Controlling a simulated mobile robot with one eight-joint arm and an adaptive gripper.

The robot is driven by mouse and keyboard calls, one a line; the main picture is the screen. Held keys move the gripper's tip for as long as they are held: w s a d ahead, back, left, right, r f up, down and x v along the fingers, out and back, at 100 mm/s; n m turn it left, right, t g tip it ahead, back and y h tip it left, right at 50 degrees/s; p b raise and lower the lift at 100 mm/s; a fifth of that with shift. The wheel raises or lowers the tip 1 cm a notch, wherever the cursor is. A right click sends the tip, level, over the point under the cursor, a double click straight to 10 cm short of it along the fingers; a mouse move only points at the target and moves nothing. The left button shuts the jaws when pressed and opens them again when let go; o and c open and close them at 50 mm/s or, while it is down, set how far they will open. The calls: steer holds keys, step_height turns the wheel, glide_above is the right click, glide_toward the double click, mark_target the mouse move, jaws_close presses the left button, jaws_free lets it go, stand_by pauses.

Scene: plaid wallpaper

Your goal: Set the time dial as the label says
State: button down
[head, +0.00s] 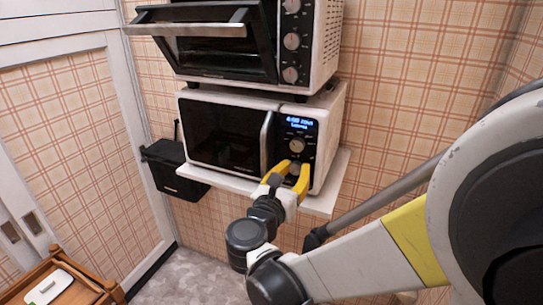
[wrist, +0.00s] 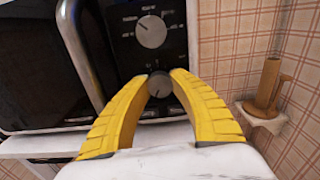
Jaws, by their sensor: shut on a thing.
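A white microwave with a black front (head: 222,133) sits on a wall shelf. On its control panel are an upper round dial (head: 297,146) and a smaller lower dial. The upper dial also shows in the wrist view (wrist: 150,31), with small lettering around it, partly "Medium". My gripper (head: 294,170) has its yellow fingers on either side of the lower dial (wrist: 159,85), shut on it. The lower dial's pointer line is faint and its markings are mostly hidden or too small to read. The blue display (head: 300,122) shows lit text, too blurred to read surely.
A toaster oven (head: 222,70) with its door tilted open stands above the microwave. The white shelf (head: 318,205) juts out below. A black bin (head: 170,170) hangs at left. A wooden holder (wrist: 266,90) is on the wall at right in the wrist view.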

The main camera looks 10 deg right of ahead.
steer(key=m, duration=0.5)
steer(key=shift+m, duration=0.3)
steer(key=m, duration=0.5)
steer(key=shift+m, duration=0.4)
steer(key=c, duration=1.1)
jaws_free()
steer(key=v, duration=1.2)
